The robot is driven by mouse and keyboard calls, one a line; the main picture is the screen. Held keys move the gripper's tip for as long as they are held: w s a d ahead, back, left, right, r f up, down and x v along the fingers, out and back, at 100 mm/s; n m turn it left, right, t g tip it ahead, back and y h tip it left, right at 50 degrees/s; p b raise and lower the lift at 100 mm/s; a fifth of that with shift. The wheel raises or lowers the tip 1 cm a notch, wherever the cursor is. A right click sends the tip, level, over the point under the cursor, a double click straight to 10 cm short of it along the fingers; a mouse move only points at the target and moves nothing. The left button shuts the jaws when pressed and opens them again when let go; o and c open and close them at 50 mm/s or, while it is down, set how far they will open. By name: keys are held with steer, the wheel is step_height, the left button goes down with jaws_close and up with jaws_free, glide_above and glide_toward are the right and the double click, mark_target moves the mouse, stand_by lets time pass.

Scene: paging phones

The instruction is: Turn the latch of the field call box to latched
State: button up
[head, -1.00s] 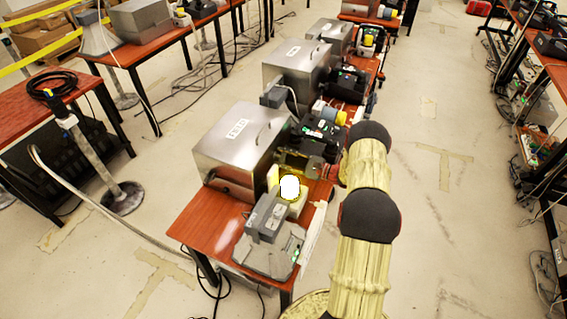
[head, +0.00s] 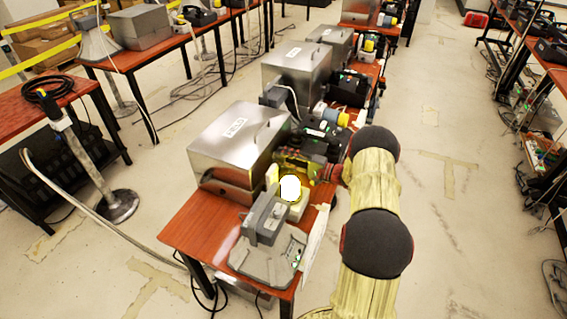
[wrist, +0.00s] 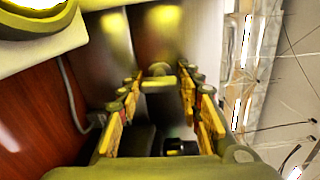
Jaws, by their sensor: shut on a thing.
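The field call box is a silver metal box (head: 235,143) with a white label on its lid, on the near red-brown table. Its shiny wall (wrist: 150,35) fills the top middle of the wrist view. My gripper (head: 296,168) is at the box's right side, small and partly hidden in the head view. In the wrist view my gripper (wrist: 161,82) has its two yellow-padded fingers on either side of a small yellowish latch (wrist: 158,83) with a round hub, and is shut on it. The latch's exact angle is hard to tell.
A bright white lamp on a yellow block (head: 290,188) stands close beside my gripper. A grey phone (head: 266,225) sits at the table's near end. Black devices (head: 322,135) stand just beyond the gripper.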

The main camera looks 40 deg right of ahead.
steer(key=shift+f+n+b, duration=0.1)
steer(key=shift+n+b, duration=0.3)
steer(key=shift+n, duration=0.1)
steer(key=o, duration=1.2)
steer(key=v, duration=1.2)
